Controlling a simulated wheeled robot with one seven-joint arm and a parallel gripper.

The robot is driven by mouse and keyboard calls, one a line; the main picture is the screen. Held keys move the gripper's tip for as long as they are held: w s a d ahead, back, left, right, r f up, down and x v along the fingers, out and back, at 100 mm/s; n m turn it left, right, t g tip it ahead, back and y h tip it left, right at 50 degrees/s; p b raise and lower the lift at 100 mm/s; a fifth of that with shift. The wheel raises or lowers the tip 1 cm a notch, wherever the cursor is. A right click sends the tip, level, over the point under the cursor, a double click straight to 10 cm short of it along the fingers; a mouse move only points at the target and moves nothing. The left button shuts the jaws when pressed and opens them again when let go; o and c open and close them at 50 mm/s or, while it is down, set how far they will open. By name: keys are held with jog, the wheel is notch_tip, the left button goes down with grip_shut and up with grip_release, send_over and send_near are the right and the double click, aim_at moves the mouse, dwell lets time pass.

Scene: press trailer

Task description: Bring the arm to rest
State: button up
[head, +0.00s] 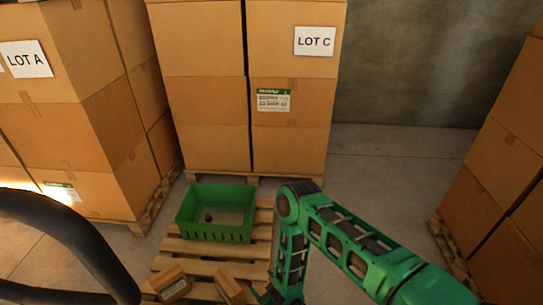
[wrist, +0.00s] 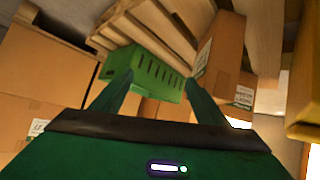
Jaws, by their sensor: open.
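My green arm reaches in from the lower right of the head view, bends at a joint near the middle, and runs down to the bottom edge. My gripper (wrist: 157,80) is not clear in the head view. In the wrist view its two green fingers stand apart with nothing between them, so it is open and empty. The wrist view is tilted, with the green crate beyond the fingertips.
A green crate (head: 184,222) with a small reddish-brown item inside stands on a wooden pallet (head: 185,247). Two small cartons (head: 170,283) (head: 228,287) lie nearer. Stacked boxes marked LOT A (head: 60,100) and LOT C (head: 205,110) stand behind; more boxes (head: 510,170) stand right. Floor (head: 380,185) between is clear.

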jog(key=w+d+r+m+g+h, duration=0.1)
jog(key=w+d+r+h, duration=0.1)
jog(key=w+d+r, duration=0.55)
jog(key=w+d+r+m+h, duration=0.1)
jog(key=w+d+r+h, duration=0.1)
jog(key=w+d+r, duration=0.55)
jog(key=w+d+r+m+g+h, duration=0.1)
jog(key=d+r+m+h, duration=0.1)
jog(key=d+r, duration=0.75)
jog(key=d+r+m+g+h, duration=0.15)
jog(key=d+r, duration=0.45)
jog(key=r, duration=0.7)
jog(key=s+d+r+m+g+h, duration=0.1)
jog(key=s+d+r+m+g, duration=0.3)
jog(key=s+d+r, duration=1.05)
jog(key=s+r+m+g+y, duration=0.1)
jog(key=s+r, duration=0.4)
jog(key=s, duration=0.8)
jog(key=s+a+r+m+g+y, duration=0.1)
jog(key=s+r+m, duration=0.3)
jog(key=s, duration=1)
jog(key=shift+s+r+y, duration=0.25)
jog(key=shift+r+y, duration=0.2)
jog(key=shift+r, duration=0.2)
